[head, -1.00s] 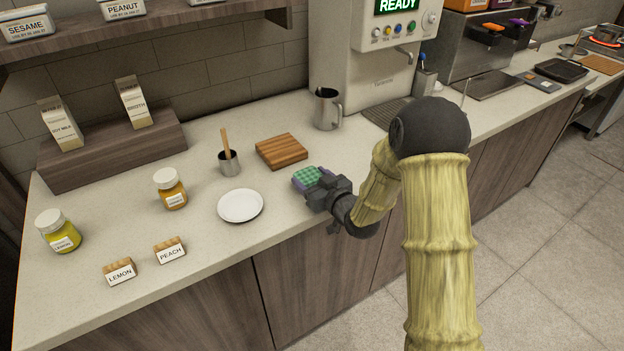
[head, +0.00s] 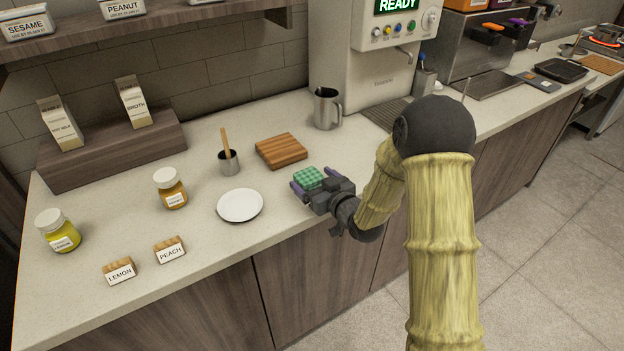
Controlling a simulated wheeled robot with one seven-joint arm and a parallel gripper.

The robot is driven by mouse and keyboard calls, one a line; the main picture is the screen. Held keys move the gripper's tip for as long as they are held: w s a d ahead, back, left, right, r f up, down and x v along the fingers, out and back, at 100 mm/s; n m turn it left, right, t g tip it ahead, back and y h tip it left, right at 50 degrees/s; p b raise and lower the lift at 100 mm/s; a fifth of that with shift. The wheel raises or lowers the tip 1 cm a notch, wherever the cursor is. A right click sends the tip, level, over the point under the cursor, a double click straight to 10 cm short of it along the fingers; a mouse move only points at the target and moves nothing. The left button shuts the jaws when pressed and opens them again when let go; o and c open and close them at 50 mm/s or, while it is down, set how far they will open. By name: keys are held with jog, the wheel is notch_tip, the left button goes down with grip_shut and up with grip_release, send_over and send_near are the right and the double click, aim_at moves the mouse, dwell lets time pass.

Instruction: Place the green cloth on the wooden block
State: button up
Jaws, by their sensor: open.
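The green checked cloth (head: 309,177) is a small folded pad on the counter, just right of and nearer than the wooden block. The wooden block (head: 281,151) is a striped brown board lying flat with a bare top. My gripper (head: 312,184) is open at the cloth, with one purple-tipped finger to its left and the other to its right. Whether the fingers touch the cloth cannot be told. The cloth's near side is partly hidden by my gripper.
A white plate (head: 240,205) lies left of my gripper. A metal cup with a wooden stick (head: 229,161) stands left of the block, and a steel jug (head: 327,108) stands behind it. The counter's front edge (head: 290,238) runs below my gripper.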

jog(key=b+v, duration=0.1)
jog(key=v, duration=0.9)
jog(key=shift+s+d, duration=0.25)
jog(key=shift+s, duration=0.1)
jog(key=s+d+f+m+g+h, duration=0.3)
jog(key=s+d+m+g+h, duration=0.15)
jog(key=d+h, duration=0.4)
jog(key=s+d+r+m+g, duration=0.1)
jog(key=s+g, duration=0.5)
jog(key=s, duration=0.7)
jog(key=shift+d+r+m+h, duration=0.15)
jog(key=shift+d+m+h, duration=0.2)
jog(key=shift+d+m, duration=0.4)
